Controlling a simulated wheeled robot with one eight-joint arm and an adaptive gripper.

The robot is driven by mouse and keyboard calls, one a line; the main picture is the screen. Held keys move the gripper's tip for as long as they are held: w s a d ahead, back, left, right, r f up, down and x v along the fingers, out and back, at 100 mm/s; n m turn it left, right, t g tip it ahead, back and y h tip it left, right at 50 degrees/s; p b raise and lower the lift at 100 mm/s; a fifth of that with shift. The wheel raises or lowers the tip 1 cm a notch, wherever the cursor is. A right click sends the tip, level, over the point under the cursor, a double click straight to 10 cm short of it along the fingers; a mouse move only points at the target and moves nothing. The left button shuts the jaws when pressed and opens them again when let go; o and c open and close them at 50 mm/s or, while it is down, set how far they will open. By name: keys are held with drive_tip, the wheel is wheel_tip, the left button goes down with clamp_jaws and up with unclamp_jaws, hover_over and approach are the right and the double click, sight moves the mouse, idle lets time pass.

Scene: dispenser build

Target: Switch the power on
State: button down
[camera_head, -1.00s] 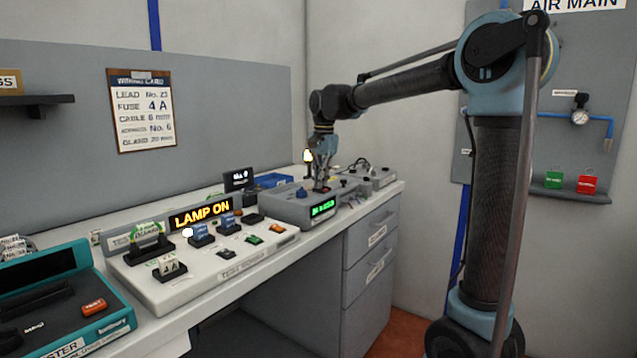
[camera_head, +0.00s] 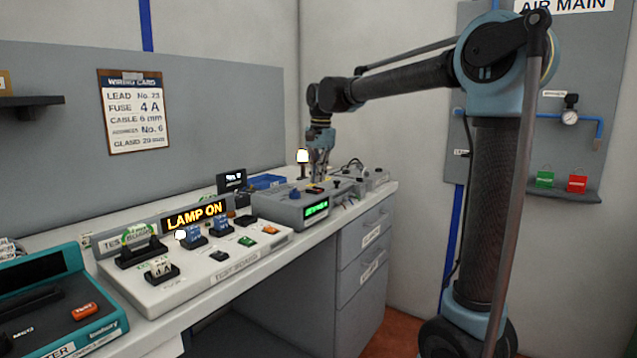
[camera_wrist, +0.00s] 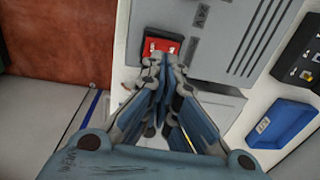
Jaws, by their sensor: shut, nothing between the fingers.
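A grey power unit (camera_head: 275,207) with a lit green display (camera_head: 316,209) stands on the bench; the display text is too small to read. My gripper (camera_head: 318,179) is shut and empty, pointing down just above the unit's top. The sign (camera_head: 196,216) reads "LAMP ON" in lit letters.
A white test board (camera_head: 200,275) with several small parts lies left of the unit, and a teal tester (camera_head: 60,300) further left. A blue tray (camera_wrist: 282,124) sits near the unit. A small lit lamp (camera_head: 302,157) stands behind my gripper.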

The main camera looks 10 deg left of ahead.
wheel_tip(320, 180, up, 12)
drive_tip(key=a, duration=0.1)
drive_tip(key=shift+w+a, duration=0.3)
drive_tip(key=shift+w, duration=0.05)
drive_tip(key=s+d+f+n, duration=0.1)
drive_tip(key=s+d+f, duration=0.35)
drive_tip(key=d, duration=0.35)
drive_tip(key=s+d+f+n+t, duration=0.1)
drive_tip(key=s+d+f, duration=0.2)
drive_tip(key=d+f, duration=0.35)
drive_tip(key=s+d+f+n, duration=0.1)
drive_tip(key=s+d+f, duration=0.25)
drive_tip(key=d, duration=0.65)
drive_tip(key=s+d+f+n, duration=0.1)
drive_tip(key=s+d+f, duration=0.3)
drive_tip(key=f, duration=0.3)
drive_tip(key=s+d+f, duration=0.4)
drive_tip(key=s+f, duration=0.2)
drive_tip(key=f, duration=0.2)
drive_tip(key=s+d+f+n+t, duration=0.1)
drive_tip(key=s+d+f, duration=0.3)
drive_tip(key=s+f, duration=0.2)
wheel_tip(320, 180, down, 2)
drive_tip(key=shift+f+n+h, duration=0.2)
drive_tip(key=shift+n+h, duration=0.1)
drive_tip(key=shift+s+a, duration=0.1)
